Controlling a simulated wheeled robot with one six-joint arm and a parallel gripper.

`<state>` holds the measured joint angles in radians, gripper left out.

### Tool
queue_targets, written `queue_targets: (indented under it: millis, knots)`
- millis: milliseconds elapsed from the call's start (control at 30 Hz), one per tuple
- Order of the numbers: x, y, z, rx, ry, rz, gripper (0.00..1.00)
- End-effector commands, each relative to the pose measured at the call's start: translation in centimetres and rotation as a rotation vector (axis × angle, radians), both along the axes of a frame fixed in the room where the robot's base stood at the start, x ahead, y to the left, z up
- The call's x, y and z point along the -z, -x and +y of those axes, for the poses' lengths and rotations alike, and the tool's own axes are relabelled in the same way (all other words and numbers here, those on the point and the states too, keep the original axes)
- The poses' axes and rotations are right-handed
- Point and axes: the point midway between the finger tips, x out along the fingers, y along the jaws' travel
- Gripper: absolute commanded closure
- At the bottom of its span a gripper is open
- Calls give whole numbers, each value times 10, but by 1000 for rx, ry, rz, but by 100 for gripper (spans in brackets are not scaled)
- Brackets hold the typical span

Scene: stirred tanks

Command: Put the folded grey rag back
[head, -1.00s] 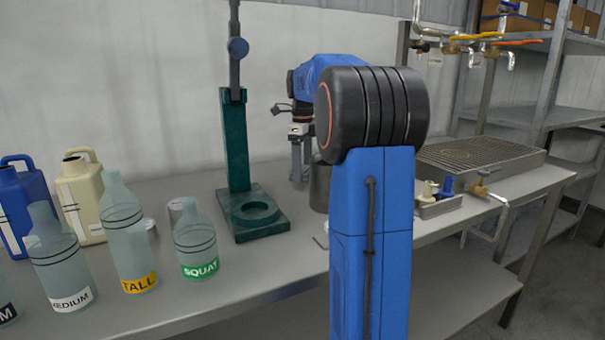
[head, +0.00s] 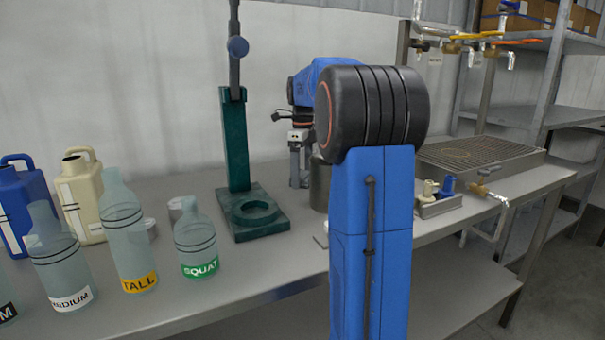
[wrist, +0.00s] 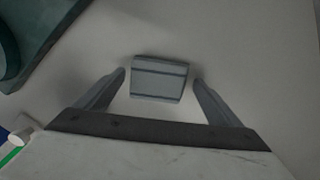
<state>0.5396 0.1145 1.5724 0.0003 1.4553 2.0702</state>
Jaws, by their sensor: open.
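The folded grey rag (wrist: 158,79) shows in the wrist view as a small grey block with darker stripes, lying on the pale bench top. My gripper (wrist: 159,82) is open, with one finger on each side of the rag and a gap on both sides. I cannot tell how far above the bench the fingertips are. In the head view my gripper (head: 299,180) points down over the bench, right of the green stand. The rag cannot be made out in the head view.
The green stand (head: 245,222) is close to the left of my gripper. A grey pot (head: 320,186) is close on the right, partly behind my arm. Labelled bottles (head: 197,245) and jugs (head: 86,195) stand at the left. A grated tray (head: 480,158) is at the right.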

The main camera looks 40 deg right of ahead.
Motion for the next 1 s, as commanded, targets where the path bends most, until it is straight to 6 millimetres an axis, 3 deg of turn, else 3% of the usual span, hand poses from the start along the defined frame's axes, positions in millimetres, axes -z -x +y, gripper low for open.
queue_targets:
  millis: [167,600,800,1000]
  knots:
    - [-21,-1,0,0,2,-2,12]
    - [-100,-1,0,0,2,-2,12]
    - [-117,0,0,0,0,-1,12]
    - [-120,0,0,0,0,0,12]
